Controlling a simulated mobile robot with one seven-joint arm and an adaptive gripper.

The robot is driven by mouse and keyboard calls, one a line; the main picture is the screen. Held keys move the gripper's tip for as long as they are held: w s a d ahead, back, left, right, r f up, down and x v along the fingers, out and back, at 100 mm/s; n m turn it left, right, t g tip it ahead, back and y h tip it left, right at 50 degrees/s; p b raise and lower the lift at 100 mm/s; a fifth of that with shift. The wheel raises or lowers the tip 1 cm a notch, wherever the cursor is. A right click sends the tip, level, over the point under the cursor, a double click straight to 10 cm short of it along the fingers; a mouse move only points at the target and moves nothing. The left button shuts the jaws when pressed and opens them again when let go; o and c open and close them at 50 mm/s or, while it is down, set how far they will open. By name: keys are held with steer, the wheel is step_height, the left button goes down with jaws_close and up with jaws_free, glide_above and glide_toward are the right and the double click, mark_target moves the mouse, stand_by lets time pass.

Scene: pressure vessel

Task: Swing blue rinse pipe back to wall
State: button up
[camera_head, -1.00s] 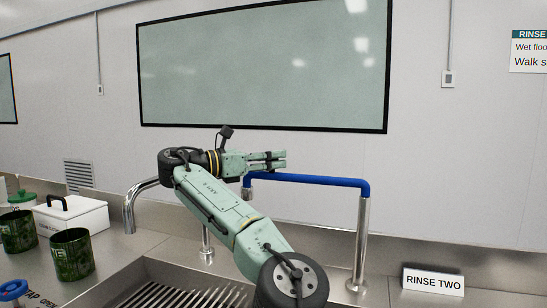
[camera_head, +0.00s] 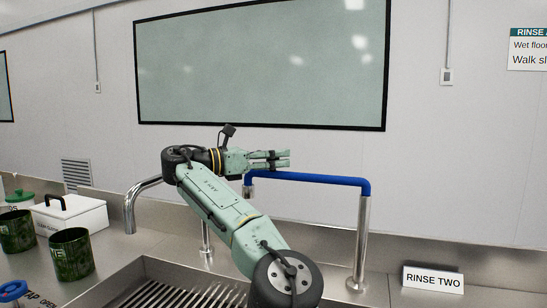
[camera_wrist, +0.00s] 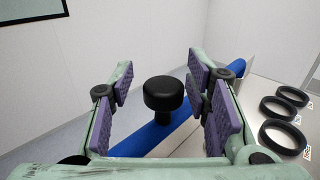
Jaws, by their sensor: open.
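The blue rinse pipe (camera_head: 320,179) runs level from an upright steel post (camera_head: 361,240) leftward to a downturned end beside my gripper (camera_head: 275,160). In the wrist view the blue pipe (camera_wrist: 152,140) passes diagonally behind the fingers. A black round knob (camera_wrist: 165,92) stands in front of the pipe, in the gap between my open fingers (camera_wrist: 160,80); I cannot tell whether the pads touch it. The fingers carry purple pads and hold nothing. The knob is not distinguishable in the head view.
The wall with a large window (camera_head: 260,70) stands behind the counter. A bent steel spout (camera_head: 138,200), green cups (camera_head: 72,252) and a white box (camera_head: 70,218) are at left. A RINSE TWO sign (camera_head: 433,280) stands right. Black rings (camera_wrist: 282,107) lie on the counter.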

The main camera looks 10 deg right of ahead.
step_height(320, 180, up, 10)
stand_by(0.7)
stand_by(0.4)
